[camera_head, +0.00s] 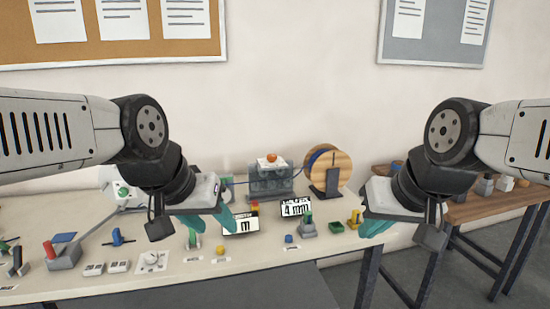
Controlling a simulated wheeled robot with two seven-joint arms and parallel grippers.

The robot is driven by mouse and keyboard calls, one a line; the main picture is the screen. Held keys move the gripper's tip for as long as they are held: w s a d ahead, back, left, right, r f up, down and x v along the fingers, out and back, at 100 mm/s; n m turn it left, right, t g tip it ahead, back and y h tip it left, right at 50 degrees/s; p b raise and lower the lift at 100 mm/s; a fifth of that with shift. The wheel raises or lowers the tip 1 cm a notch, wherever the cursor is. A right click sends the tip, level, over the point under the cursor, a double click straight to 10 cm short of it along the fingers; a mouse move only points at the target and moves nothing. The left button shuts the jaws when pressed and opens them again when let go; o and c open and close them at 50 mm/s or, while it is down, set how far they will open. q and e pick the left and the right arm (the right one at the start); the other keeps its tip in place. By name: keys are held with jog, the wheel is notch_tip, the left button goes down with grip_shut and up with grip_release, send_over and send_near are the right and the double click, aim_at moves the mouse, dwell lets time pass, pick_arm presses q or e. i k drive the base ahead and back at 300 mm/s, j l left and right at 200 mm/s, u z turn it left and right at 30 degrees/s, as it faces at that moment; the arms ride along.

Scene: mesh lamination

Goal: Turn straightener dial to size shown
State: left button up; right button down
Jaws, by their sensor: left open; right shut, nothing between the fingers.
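A grey block-like machine (268,184) stands at the back of the table with an orange knob (271,158) on its white top. A white plate with a round knob (152,259) lies at the front left; I cannot tell which knob is the straightener dial. One black-and-white sign (296,207) appears to read 4 mm; another sign (241,224) is partly hidden. My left gripper (211,220), with teal fingers, is open and empty above the table, left of the signs. My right gripper (374,227) is shut and empty near the table's right end.
A wooden spool (328,170) on a dark stand is at the back. A red-handled lever (62,250), a blue handle (117,236), a green-handled lever (307,225) and a yellow piece (355,218) stand on the table (185,284). A brown table (480,207) stands to the right.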

aim_at(272, 158)
jog(key=i+j+u, duration=0.1)
jog(key=i+j, duration=0.2)
jog(key=i, duration=0.15)
jog(key=i+j+u, duration=0.15)
jog(key=i, duration=0.35)
jog(key=j, duration=0.1)
